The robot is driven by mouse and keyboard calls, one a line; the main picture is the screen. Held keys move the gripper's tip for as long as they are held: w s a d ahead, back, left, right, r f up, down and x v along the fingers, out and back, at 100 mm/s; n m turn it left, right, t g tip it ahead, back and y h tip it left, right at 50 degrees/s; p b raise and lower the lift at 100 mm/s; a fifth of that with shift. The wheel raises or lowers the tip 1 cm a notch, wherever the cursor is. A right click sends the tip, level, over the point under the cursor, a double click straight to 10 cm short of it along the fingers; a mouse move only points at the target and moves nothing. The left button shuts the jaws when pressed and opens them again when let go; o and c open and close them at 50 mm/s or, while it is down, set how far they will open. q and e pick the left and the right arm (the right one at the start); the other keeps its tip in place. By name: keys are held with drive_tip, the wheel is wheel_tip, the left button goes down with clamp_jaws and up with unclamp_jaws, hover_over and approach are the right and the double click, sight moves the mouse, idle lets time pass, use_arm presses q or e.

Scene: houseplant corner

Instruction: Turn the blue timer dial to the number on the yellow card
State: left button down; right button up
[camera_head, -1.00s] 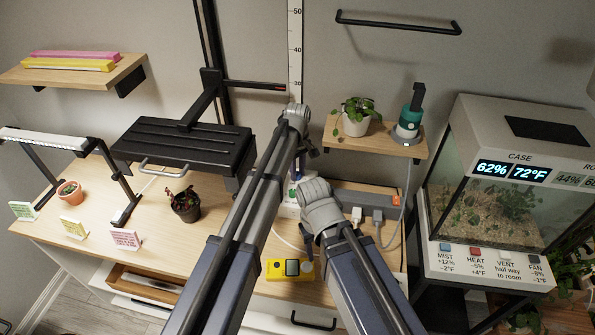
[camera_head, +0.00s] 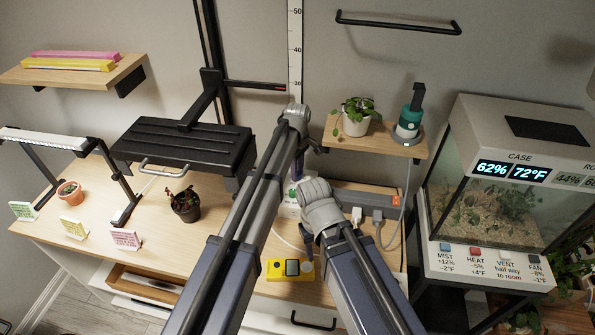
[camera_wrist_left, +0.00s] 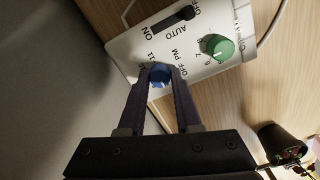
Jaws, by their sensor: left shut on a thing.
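The white timer box (camera_wrist_left: 182,38) shows in the left wrist view, with a blue dial (camera_wrist_left: 160,77) on its near part and a green dial (camera_wrist_left: 216,46) on the right. My left gripper (camera_wrist_left: 160,70) is shut on the blue dial, one finger on each side. The fingers cover part of the numbers around it, so I cannot read its setting. In the head view my arms hide most of the timer box. The yellow card (camera_head: 73,228) stands at the table's left front; its writing is too small to read.
A green card (camera_head: 23,211) and a pink card (camera_head: 126,239) flank the yellow card. A dark pot (camera_head: 186,207) stands left of my arms. A yellow device (camera_head: 290,269) lies at the front edge. A grey power strip (camera_head: 365,199) lies behind, right of the timer.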

use_arm(q)
drive_tip(key=c, duration=0.6)
unclamp_jaws()
